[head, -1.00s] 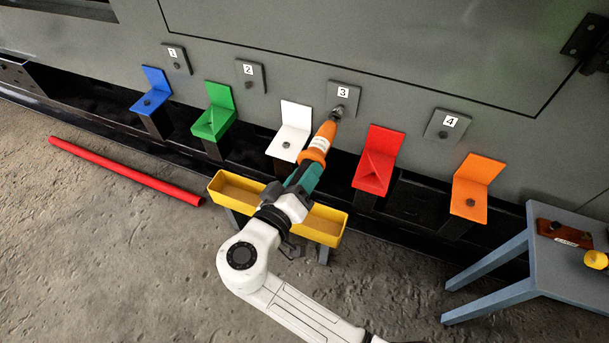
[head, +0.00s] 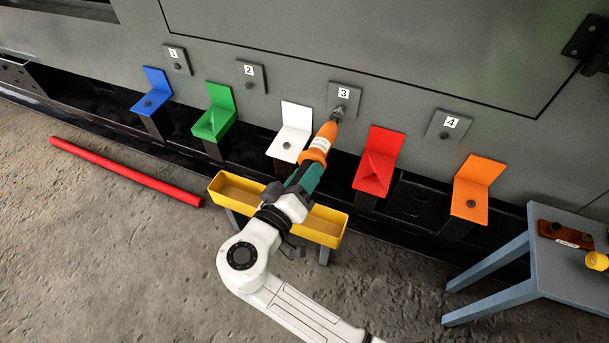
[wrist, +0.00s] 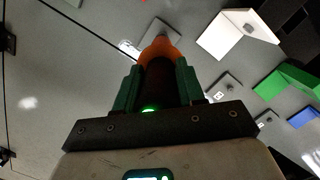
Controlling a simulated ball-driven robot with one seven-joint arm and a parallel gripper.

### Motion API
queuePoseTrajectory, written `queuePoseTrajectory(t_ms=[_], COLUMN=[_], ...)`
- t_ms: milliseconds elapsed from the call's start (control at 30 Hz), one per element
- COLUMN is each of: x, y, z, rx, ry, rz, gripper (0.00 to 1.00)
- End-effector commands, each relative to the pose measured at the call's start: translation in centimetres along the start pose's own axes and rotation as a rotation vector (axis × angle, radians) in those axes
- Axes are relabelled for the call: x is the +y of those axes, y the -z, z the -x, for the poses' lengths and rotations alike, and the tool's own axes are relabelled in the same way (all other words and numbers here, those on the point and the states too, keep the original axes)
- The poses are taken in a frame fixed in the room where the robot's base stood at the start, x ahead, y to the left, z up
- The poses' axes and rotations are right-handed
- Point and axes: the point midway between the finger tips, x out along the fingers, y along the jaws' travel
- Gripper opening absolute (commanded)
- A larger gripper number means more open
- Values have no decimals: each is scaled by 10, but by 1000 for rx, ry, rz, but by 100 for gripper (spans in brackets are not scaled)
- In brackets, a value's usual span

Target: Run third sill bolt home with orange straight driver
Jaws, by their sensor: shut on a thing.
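My gripper (head: 300,185) is shut on the driver's body. The driver points up and away at the plate labelled 3 (head: 344,93), and its tip is at that plate's lower part, where the third sill bolt sits. The tip covers the bolt, so I cannot tell how far in the bolt is. In the wrist view the driver (wrist: 160,50) runs away from the jaws toward a grey plate, with a green light glowing on its body.
Plates 1 (head: 177,58), 2 (head: 251,75) and 4 (head: 448,125) show bolts. White (head: 295,120) and red (head: 385,145) brackets flank the driver. A yellow trough (head: 327,228) is beneath my wrist. A blue-grey table (head: 560,275) stands right; a red bar (head: 125,170) lies left.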

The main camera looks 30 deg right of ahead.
Motion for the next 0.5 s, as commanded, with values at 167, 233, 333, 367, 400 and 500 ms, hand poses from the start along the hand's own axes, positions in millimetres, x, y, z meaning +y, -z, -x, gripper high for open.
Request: queuePoseTrajectory(t_ms=[167,233,333,367,400,500], x=[1,1,1,1,1,1], y=[2,2,2,2,2,3], z=[-1,-2,-3,-3,-4,-5], rx=[3,3,3,3,3,3], ry=[-3,-3,-2,-2,-2,-3], rz=[-3,-3,-3,-3,-3,-3], gripper=[0,0,0,0,0,0])
